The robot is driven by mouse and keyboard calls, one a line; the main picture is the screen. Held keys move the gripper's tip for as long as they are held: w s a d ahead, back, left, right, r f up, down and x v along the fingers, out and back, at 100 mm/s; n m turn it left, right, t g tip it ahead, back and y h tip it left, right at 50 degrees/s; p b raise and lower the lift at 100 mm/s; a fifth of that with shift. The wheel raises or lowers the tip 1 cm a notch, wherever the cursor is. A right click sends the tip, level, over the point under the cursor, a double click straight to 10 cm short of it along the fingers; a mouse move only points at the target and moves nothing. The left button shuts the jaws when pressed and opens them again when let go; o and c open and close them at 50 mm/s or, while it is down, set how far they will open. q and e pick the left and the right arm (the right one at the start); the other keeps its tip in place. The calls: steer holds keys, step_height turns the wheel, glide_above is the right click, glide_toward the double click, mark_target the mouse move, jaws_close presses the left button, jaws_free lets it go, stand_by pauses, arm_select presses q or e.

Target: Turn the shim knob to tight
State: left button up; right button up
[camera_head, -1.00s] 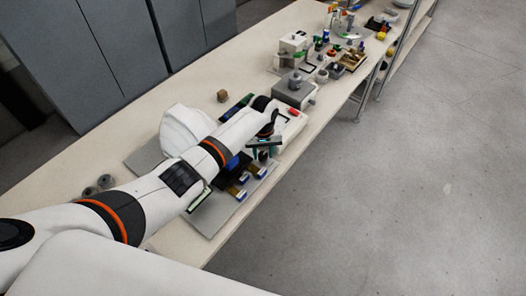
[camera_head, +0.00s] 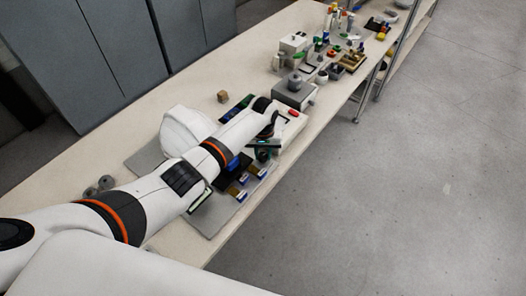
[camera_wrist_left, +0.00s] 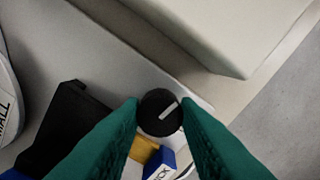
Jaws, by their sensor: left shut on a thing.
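The shim knob (camera_wrist_left: 159,112) is a round black dial with a pale pointer line, seen in the left wrist view. The pointer slants toward the upper right. The two green fingertips of my left gripper (camera_wrist_left: 160,116) press on the knob from both sides. In the head view my left gripper (camera_head: 264,150) is at the right end of the grey board, and the knob is too small and covered to make out there. The markings around the knob cannot be read. My right gripper is not in view.
A white helmet shell (camera_head: 185,130) stands on the grey board (camera_head: 213,224) beside my arm. Small blue and yellow pieces (camera_head: 238,194) lie in front. A grey box (camera_head: 294,94) stands farther back. In the wrist view a pale block (camera_wrist_left: 225,30) lies beyond the knob.

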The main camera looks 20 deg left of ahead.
arm_select(q)
steer(key=m+p, duration=0.1)
steer(key=m, duration=0.2)
steer(key=shift+r+m, duration=0.1)
steer(key=shift+m, duration=0.2)
steer(key=m, duration=0.4)
steer(key=shift+m+p, duration=0.3)
steer(key=m, duration=0.4)
steer(key=shift+m, duration=2.1)
steer(key=o, duration=0.7)
